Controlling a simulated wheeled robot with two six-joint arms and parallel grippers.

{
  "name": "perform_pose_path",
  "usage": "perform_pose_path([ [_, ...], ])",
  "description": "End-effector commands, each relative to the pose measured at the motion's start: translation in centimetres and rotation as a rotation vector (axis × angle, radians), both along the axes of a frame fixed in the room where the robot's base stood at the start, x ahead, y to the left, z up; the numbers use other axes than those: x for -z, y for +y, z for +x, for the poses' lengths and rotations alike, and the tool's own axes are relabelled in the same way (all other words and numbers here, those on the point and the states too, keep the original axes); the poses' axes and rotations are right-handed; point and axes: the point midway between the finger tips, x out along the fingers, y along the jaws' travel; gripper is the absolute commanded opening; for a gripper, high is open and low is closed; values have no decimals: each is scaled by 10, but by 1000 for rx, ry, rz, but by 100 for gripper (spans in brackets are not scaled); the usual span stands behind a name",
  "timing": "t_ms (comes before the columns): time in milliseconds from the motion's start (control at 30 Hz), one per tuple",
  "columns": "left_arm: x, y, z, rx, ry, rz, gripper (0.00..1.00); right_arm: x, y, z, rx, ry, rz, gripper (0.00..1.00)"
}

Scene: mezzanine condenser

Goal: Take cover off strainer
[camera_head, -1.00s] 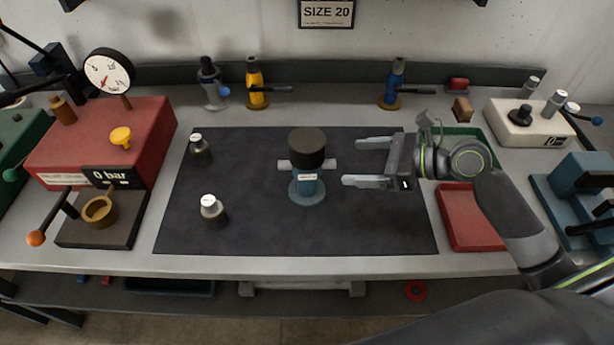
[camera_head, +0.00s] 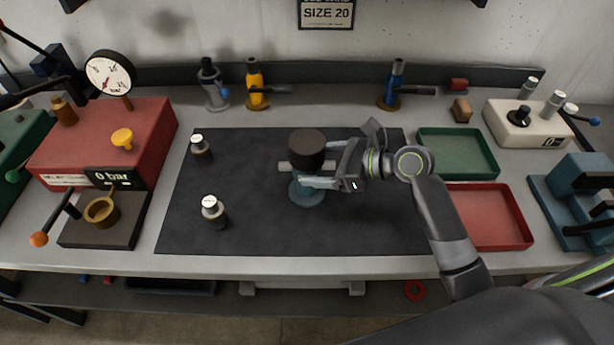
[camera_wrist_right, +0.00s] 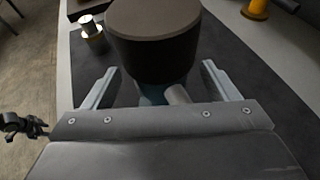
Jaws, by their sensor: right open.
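The strainer (camera_head: 308,191) stands upright on the dark mat, a blue body with grey side stubs. Its dark brown round cover (camera_head: 307,141) sits on top. In the right wrist view the cover (camera_wrist_right: 155,35) fills the upper middle, and part of the blue body (camera_wrist_right: 152,94) shows below it. My right gripper (camera_head: 312,173) is open, its fingers reaching from the right to either side of the strainer, just below the cover. In the right wrist view its fingers (camera_wrist_right: 154,88) stand apart with the strainer between them; I cannot tell whether they touch it.
Two small dark bottles with pale caps (camera_head: 201,149) (camera_head: 213,211) stand on the mat (camera_head: 255,225) to the left. A green tray (camera_head: 458,151) and a red tray (camera_head: 490,216) lie to the right. A red gauge unit (camera_head: 105,140) stands left. The mat's front is clear.

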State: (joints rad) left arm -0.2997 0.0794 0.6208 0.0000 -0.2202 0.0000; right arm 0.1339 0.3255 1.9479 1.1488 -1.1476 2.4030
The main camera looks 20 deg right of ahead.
Motion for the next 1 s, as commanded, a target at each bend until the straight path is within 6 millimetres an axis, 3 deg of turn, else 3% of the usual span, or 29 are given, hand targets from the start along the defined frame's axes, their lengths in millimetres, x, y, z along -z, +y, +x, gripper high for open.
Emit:
perform_pose_path([
  [200, -2, 0, 0, 0, 0, 0, 45, 7, 14, 11, 0, 0, 1, 81],
  [467, -2, 0, 0, 0, 0, 0, 45, 8, 15, 11, 0, 1, -1, 81],
  [1000, -2, 0, -1, 0, 1, 0, 45, 8, 15, 11, -1, 2, 0, 10],
])
